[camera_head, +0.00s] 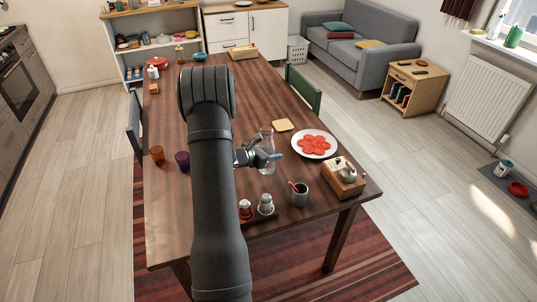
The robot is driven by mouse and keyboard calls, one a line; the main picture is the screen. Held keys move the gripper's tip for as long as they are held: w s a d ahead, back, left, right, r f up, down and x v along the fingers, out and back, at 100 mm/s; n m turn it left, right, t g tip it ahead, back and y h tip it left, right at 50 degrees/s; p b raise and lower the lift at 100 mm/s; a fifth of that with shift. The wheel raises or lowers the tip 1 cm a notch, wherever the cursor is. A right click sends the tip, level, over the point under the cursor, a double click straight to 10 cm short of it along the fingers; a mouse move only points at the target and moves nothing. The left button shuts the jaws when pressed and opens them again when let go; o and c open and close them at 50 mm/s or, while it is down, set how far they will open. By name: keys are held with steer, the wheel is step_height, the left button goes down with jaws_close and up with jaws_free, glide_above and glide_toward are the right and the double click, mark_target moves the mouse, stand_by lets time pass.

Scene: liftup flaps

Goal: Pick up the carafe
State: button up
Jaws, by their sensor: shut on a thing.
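The clear glass carafe (267,141) stands upright on the right half of the wooden table, left of the plate of red slices. My gripper (267,155) reaches it from the left and is shut on its body. My arm comes from the bottom of the view and hides part of the table's middle. I cannot tell whether the carafe's base touches the table.
The white plate (333,151) of red slices is close on the right. A grey cup (300,198), a wooden box (343,187) and shakers (265,208) stand nearer the front edge.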

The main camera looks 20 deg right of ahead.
mark_target(271, 144)
steer(key=shift+r, duration=0.2)
steer(key=shift+r, duration=0.85)
steer(key=shift+s+d+r, duration=0.15)
steer(key=shift+r, duration=0.5)
steer(key=shift+s+d+r, duration=0.1)
steer(key=shift+r, duration=0.5)
steer(key=s+d+r, duration=0.6)
steer(key=s, duration=0.3)
steer(key=shift+r, duration=0.2)
steer(key=shift+s, duration=0.1)
